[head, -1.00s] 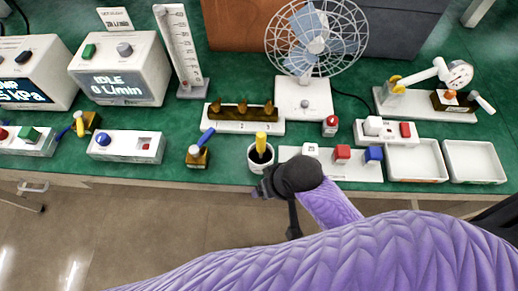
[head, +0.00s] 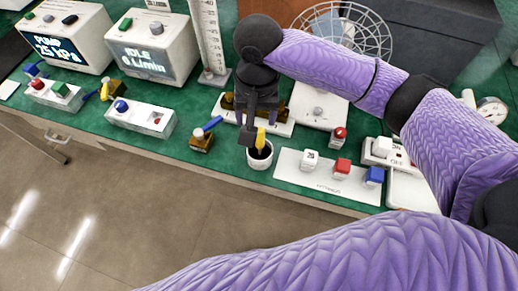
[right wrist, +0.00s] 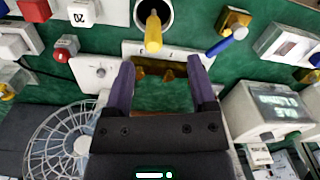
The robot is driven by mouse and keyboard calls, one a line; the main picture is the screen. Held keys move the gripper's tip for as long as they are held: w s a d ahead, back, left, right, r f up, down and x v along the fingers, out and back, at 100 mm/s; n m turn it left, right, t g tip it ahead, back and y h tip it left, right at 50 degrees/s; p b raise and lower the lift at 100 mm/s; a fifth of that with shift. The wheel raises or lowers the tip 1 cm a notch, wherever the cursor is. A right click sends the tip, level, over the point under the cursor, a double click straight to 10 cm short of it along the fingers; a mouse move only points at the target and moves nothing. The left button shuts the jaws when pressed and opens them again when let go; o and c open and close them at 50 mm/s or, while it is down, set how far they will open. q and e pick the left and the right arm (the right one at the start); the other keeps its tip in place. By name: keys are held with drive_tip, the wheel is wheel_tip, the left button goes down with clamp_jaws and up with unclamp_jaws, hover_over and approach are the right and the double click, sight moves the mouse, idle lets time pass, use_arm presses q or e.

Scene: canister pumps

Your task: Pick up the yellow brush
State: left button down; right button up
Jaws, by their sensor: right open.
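The yellow brush (head: 260,138) stands upright in a white cup (head: 259,160) near the table's front edge. In the right wrist view the brush (right wrist: 153,32) rises from the cup's dark opening, beyond my fingertips. My right gripper (head: 256,128) points down just above and beside the brush and partly covers it in the head view. In the right wrist view my right gripper (right wrist: 162,68) is open, with nothing between its fingers. My left gripper is not in view.
A brass valve with a blue handle (head: 204,135) stands left of the cup. A white plate (head: 320,178) with white, red and blue blocks lies to the right. A white base with brass pieces (head: 283,128) and a fan (head: 345,35) are behind.

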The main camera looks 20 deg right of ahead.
sight(260, 138)
drive_tip(key=shift+w+d+r+m, duration=0.1)
drive_tip(key=shift+d+r+m, duration=0.2)
drive_tip(key=shift+d, duration=0.1)
drive_tip(key=f+b, duration=0.2)
drive_tip(key=f, duration=0.3)
drive_tip(key=f+b, duration=0.3)
drive_tip(key=f, duration=0.2)
drive_tip(key=shift+w+d, duration=0.1)
drive_tip(key=shift+w, duration=0.1)
drive_tip(key=shift+r, duration=0.1)
clamp_jaws()
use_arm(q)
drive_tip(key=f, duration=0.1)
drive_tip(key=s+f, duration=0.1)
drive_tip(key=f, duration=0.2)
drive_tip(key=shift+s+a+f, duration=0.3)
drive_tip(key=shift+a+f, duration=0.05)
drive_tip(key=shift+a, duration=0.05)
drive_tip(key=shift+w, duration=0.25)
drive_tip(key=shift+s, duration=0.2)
